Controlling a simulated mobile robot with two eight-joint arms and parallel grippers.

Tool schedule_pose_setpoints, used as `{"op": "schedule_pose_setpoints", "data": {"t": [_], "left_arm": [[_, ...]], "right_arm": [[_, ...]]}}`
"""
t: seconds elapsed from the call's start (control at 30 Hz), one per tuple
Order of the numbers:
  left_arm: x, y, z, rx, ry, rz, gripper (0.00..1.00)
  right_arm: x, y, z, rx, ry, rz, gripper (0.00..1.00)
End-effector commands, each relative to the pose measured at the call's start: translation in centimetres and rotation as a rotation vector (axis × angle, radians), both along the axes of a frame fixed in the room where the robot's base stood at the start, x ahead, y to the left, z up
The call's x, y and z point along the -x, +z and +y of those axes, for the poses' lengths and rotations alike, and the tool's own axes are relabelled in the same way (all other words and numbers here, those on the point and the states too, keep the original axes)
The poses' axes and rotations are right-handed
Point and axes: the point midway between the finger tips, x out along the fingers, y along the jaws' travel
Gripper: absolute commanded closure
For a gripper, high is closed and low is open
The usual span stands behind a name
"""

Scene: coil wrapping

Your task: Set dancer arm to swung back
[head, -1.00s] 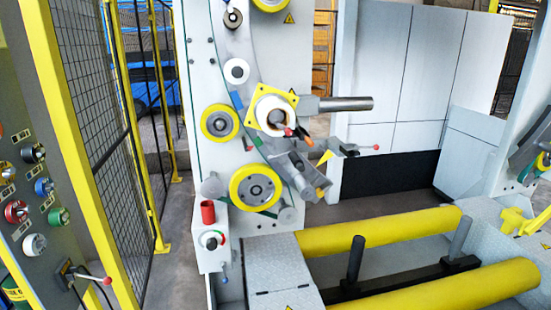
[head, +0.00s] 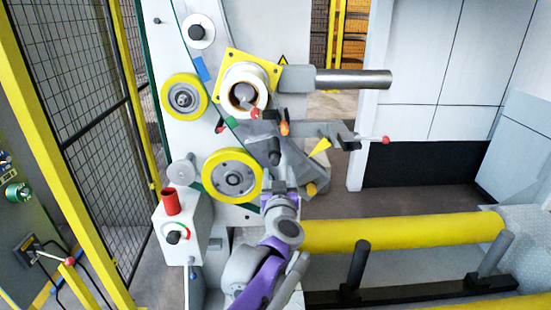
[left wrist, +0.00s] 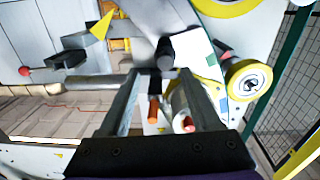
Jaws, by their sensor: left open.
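The grey swinging arm on the machine front, which looks like the dancer arm (head: 292,160), slopes down to the right below the yellow flange. A dark cylindrical knob (head: 275,158) sticks out of it. In the left wrist view the knob (left wrist: 165,52) shows just beyond and between the fingertips. My left gripper (head: 279,186) is just below the knob in the head view. In the left wrist view my left gripper (left wrist: 160,72) is open, with nothing clasped between its fingers. Contact with the knob cannot be told. My right gripper is not in view.
Yellow rollers (head: 232,178) sit left of the knob. An orange-tipped lever (head: 284,128) and a red-ended handle (head: 386,140) are close by. A steel shaft (head: 350,79) sticks out to the right. A control box (head: 180,236) stands lower left, and a mesh fence (head: 75,120) farther left.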

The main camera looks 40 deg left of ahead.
Motion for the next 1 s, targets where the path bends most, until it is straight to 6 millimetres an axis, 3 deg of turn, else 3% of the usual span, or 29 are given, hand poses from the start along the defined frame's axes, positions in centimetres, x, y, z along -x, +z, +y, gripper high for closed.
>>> {"op": "schedule_pose_setpoints", "data": {"t": [0.17,0.6,1.0], "left_arm": [[-0.9,0.1,1.6,-0.001,0.027,0.000,0.36],[-6.9,0.1,6.4,-0.001,0.021,0.000,0.36],[-8.1,0.0,7.4,0.000,0.021,0.000,0.36]], "right_arm": [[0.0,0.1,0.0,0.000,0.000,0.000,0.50],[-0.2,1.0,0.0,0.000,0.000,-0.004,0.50],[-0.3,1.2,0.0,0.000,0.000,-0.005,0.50]]}}
